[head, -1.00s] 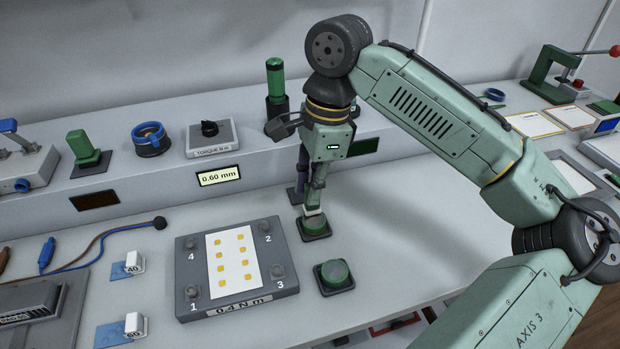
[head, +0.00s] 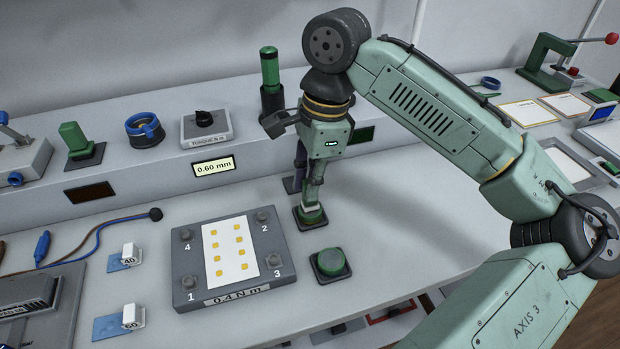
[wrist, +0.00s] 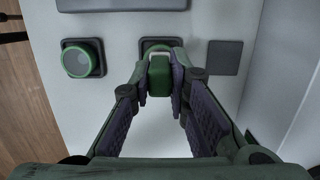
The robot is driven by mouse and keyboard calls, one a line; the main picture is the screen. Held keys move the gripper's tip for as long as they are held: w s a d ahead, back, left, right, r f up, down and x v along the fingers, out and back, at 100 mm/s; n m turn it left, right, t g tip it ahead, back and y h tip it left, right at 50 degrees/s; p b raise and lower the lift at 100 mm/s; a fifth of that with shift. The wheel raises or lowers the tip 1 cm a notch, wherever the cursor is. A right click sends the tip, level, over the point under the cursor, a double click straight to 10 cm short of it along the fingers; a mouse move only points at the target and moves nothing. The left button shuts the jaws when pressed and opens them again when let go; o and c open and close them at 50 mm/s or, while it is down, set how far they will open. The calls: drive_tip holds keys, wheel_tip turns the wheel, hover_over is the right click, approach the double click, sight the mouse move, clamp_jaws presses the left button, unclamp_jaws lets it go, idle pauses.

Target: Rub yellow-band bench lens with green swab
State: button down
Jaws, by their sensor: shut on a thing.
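My gripper (head: 314,188) points down over the bench and is shut on the green swab (wrist: 160,78), whose green block sits between the fingertips. The swab is over the farther bench lens (head: 310,217), on a dark square base, and appears to touch its top. That lens (wrist: 158,46) is partly hidden by the swab in the wrist view, and I cannot make out its band colour. A second bench lens (head: 330,262) with a green rim stands nearer, apart from the gripper; it also shows in the wrist view (wrist: 82,60).
A grey plate (head: 191,292) with a dotted white sheet lies left of the lenses. Behind is a raised shelf with a green cylinder (head: 270,68), a torque knob (head: 204,120) and a blue-ringed part (head: 145,130). The bench right of the lenses is clear.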

drive_tip(key=shift+f, duration=0.3)
drive_tip(key=shift+s, duration=0.1)
drive_tip(key=shift+s+d, duration=0.2)
drive_tip(key=shift+s, duration=0.4)
drive_tip(key=shift+s+d, duration=0.2)
drive_tip(key=shift+s, duration=0.4)
drive_tip(key=shift+f, duration=0.1)
drive_tip(key=shift+w+p, duration=0.1)
drive_tip(key=shift+p, duration=0.45)
drive_tip(key=shift+w+a+r, duration=0.15)
drive_tip(key=shift+w+r, duration=0.1)
drive_tip(key=shift+w, duration=0.1)
drive_tip(key=w+p, duration=0.1)
drive_tip(key=w+a+p, duration=0.1)
drive_tip(key=shift+w+r, duration=0.1)
drive_tip(key=shift+w, duration=0.2)
drive_tip(key=shift+w+a, duration=0.1)
drive_tip(key=shift+w, duration=0.45)
